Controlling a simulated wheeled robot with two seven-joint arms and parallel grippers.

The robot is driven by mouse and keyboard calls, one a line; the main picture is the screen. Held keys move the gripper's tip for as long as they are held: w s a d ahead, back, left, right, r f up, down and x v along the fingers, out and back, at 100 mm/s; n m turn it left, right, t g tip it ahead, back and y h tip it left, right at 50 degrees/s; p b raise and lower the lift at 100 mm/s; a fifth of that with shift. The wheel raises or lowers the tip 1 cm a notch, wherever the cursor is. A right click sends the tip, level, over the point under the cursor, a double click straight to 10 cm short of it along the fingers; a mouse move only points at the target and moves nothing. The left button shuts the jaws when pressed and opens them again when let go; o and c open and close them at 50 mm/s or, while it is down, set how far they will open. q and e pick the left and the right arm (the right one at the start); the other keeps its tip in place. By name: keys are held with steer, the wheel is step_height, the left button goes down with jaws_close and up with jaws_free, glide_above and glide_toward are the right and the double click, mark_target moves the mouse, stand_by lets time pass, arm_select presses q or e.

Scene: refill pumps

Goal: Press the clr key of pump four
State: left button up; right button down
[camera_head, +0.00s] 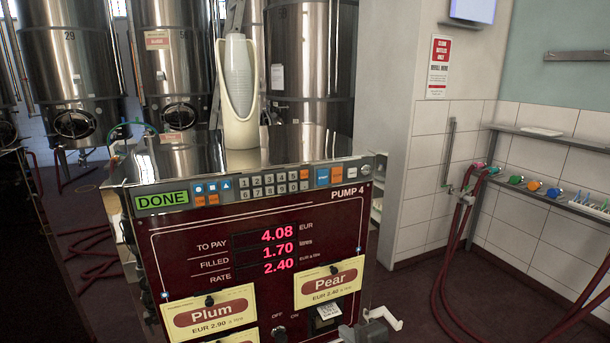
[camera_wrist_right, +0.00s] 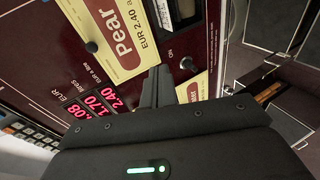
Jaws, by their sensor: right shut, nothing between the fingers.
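Pump 4 (camera_head: 180,255) is a dark red cabinet with a steel top. Its upper strip holds the keypad (camera_head: 262,185), with grey number keys, blue keys and orange keys. The lettering on the small keys is too small to read, so I cannot tell which one is clr. A green screen (camera_head: 163,200) reads DONE. The red display (camera_head: 278,250) shows 4.08, 1.70 and 2.40. My right gripper (camera_head: 362,333) is low at the bottom edge, below the keypad and apart from it. In the right wrist view its fingers (camera_wrist_right: 156,86) are together and empty, before the pump front. My left gripper is out of view.
A cream holder (camera_head: 240,130) stands on the pump top. Plum (camera_head: 210,313) and Pear (camera_head: 329,282) cards are on the front. Steel tanks stand behind; red hoses (camera_head: 450,240) hang at right.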

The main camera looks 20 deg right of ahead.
steer(key=w+r+n+t+y, duration=0.2)
steer(key=w+r+n, duration=0.1)
steer(key=r+n, duration=0.4)
steer(key=w+r+n+t+y, duration=0.2)
steer(key=r+n, duration=0.4)
steer(key=r, duration=0.3)
steer(key=s+a+r+n+y, duration=0.1)
steer(key=r+n+y, duration=0.3)
steer(key=r+n, duration=0.4)
steer(key=s+a+r+n+g+y, duration=0.1)
steer(key=r+n+y, duration=0.4)
steer(key=n, duration=0.6)
step_height(320, 180, up, 3)
steer(key=shift+s+a+f, duration=0.1)
steer(key=shift+s+a, duration=0.45)
steer(key=shift+s, duration=0.05)
steer(key=shift+w, duration=0.1)
steer(key=p, duration=0.2)
glide_toward(304, 174)
steer(key=shift+w+a+r, duration=0.4)
steer(key=shift+w+a, duration=0.1)
steer(key=shift+a, duration=0.35)
steer(key=shift+w+a+r, duration=0.35)
steer(key=shift+w+a, duration=0.15)
steer(key=shift+a, duration=0.35)
steer(key=shift+w+a+r, duration=0.4)
steer(key=shift+w+a, duration=0.1)
steer(key=shift+a, duration=0.35)
